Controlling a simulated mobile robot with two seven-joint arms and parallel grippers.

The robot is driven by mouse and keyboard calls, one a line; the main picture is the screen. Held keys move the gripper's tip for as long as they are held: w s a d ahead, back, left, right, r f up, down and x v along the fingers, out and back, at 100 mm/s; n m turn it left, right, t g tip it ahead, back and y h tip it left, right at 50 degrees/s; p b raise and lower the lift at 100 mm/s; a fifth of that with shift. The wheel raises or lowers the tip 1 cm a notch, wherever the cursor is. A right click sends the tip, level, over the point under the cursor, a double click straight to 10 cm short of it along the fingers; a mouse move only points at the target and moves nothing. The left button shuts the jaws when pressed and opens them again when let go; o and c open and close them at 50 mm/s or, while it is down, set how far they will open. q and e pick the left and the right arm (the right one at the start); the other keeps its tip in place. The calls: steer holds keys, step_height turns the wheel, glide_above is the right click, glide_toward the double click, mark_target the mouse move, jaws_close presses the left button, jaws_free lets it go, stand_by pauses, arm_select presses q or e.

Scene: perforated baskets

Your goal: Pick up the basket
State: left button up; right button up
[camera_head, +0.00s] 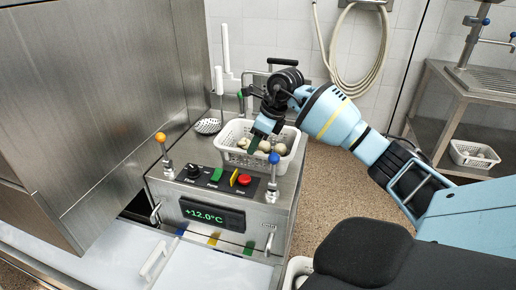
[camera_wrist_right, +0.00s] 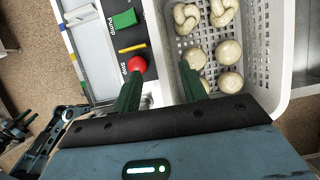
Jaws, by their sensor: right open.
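The white perforated basket (camera_head: 238,159) stands on the steel machine's top, behind the control panel, with several round pale mushroom-like pieces inside. It fills the right of the right wrist view (camera_wrist_right: 263,45). My right gripper (camera_head: 262,129) is at the basket, its arm coming in from the right. In the wrist view its two green fingers (camera_wrist_right: 160,88) are apart; one lies over the basket's inside, the other outside over the panel side, with the basket's wall between them. Whether either finger touches the wall cannot be told.
The panel has a red button (camera_head: 244,179), a green switch and a black knob. A lever with an orange ball (camera_head: 160,137) and one with a blue ball (camera_head: 274,158) stick up. A skimmer (camera_head: 208,126) is left of the basket. Another basket (camera_head: 473,154) sits far right.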

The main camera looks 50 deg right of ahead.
steer(key=shift+x, duration=2.65)
steer(key=shift+w, duration=0.15)
steer(key=shift+r, duration=0.15)
jaws_close()
